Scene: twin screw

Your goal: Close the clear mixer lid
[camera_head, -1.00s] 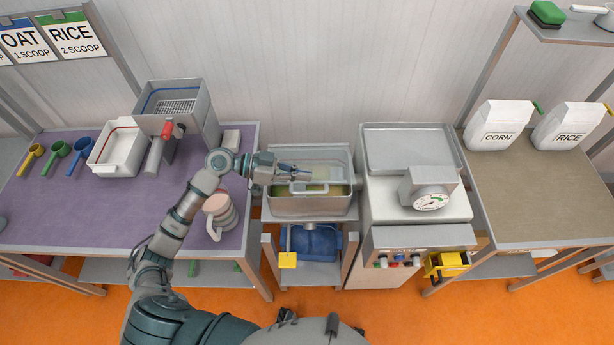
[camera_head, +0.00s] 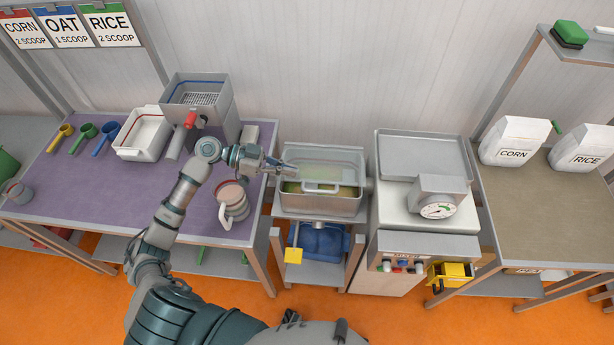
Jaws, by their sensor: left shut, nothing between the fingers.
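The mixer (camera_head: 300,204) is a steel tub between the purple table and the control unit, with greenish-yellow contents. Its clear lid (camera_head: 335,170) lies over the tub opening, with a pale handle (camera_head: 322,187) near the front edge. Whether the lid sits fully flush is hard to tell from above. My left gripper (camera_head: 291,166) is shut and empty, over the tub's back left corner. Its tips are left of and behind the handle, apart from it. My right gripper is not in view.
A pitcher (camera_head: 233,203) stands on the purple table (camera_head: 90,181) close to my left forearm. A dial unit (camera_head: 437,208) is right of the mixer.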

